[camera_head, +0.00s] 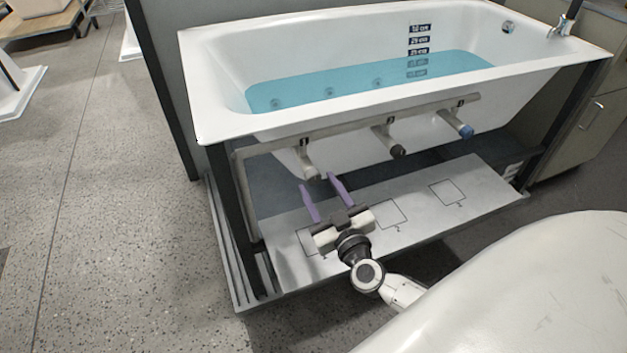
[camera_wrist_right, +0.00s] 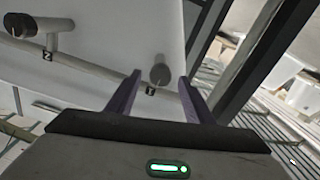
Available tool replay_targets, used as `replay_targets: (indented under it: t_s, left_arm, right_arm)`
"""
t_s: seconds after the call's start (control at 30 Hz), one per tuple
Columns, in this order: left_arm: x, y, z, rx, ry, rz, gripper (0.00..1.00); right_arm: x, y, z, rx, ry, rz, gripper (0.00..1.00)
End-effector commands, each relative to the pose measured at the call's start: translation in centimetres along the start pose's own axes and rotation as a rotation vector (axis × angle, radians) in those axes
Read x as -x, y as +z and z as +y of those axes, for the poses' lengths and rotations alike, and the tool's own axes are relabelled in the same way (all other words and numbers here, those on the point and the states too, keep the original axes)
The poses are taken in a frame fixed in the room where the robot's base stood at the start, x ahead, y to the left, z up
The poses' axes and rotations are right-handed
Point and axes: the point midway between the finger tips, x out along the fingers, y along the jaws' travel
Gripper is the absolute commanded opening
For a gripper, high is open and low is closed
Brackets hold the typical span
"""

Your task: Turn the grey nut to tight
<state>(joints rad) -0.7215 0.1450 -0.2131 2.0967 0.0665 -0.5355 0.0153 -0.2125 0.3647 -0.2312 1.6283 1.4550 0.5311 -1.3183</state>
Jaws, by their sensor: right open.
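The grey nut (camera_head: 312,173) is the light grey cap on the left-hand pipe stub under the bathtub rim. It also shows in the right wrist view (camera_wrist_right: 160,73), beyond and between the two finger tips. My right gripper (camera_head: 319,183) is open and empty, its purple fingers pointing at the nut from the front. In the head view the tips are close to the nut, but I cannot tell whether they touch it. How tight the nut sits cannot be seen. My left gripper is not in view.
A dark-ended stub (camera_head: 397,150) and a blue-ended stub (camera_head: 465,130) sit farther right on the same pipe (camera_head: 345,127). The bathtub (camera_head: 290,110) holds blue water. A dark frame post (camera_head: 232,190) stands left of the nut. The marked grey shelf (camera_head: 420,215) below is bare.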

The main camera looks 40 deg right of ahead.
Motion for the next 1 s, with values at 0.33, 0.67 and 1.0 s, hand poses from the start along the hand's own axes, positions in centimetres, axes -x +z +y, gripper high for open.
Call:
replay_targets:
  t_s: [0.33,0.67,1.0]
  left_arm:
    - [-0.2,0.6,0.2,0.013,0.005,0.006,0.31]
    - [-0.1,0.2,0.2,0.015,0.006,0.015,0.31]
    - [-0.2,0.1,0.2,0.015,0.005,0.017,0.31]
  right_arm:
    - [-4.0,0.1,-0.1,0.000,-0.002,0.001,0.48]
    - [-4.2,0.0,-0.1,0.000,-0.002,0.000,0.41]
    - [-4.1,0.0,0.0,-0.004,-0.001,0.000,0.07]
